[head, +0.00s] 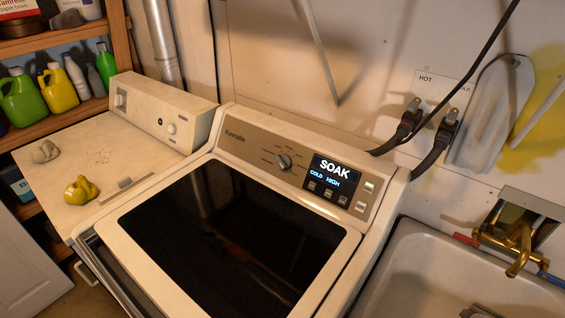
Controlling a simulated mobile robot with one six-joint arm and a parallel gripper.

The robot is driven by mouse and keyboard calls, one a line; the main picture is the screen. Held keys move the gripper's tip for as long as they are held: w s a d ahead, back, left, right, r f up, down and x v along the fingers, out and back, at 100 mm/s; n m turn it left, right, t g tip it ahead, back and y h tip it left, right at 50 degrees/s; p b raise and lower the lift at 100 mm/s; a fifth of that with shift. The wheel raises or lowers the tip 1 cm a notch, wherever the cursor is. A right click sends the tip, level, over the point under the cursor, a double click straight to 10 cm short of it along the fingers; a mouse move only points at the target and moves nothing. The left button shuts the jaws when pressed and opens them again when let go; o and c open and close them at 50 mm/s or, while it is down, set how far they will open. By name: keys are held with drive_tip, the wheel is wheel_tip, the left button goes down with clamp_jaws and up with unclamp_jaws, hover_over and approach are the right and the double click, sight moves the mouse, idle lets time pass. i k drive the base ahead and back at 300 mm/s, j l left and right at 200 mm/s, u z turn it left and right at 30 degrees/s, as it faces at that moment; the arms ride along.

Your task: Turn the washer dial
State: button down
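The washer (344,249) stands in the middle of the head view, with a cream body and a dark glass lid that is closed. Its dial (284,161) is a round grey knob on the brown control panel (246,139), left of the display. Small printed labels ring the dial, too small to read. The display (333,173) reads "SOAK", "COLD" and "HIGH". My gripper is not in view.
A second cream machine (110,140) stands at the left, with a yellow object (81,189) and a grey object (45,151) on top. Shelves with bottles (58,88) are behind it. A sink (440,270) with a brass faucet (517,240) is at the right. Hoses (432,150) run behind the washer.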

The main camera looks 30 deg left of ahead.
sight(284, 161)
drive_tip(key=k+j+u, duration=0.1)
drive_tip(key=k+u, duration=0.15)
drive_tip(key=u, duration=0.15)
drive_tip(key=k+j+u, duration=0.15)
drive_tip(key=k+u, duration=0.25)
drive_tip(key=k+j+u, duration=0.1)
drive_tip(key=j+u, duration=0.15)
drive_tip(key=u, duration=0.2)
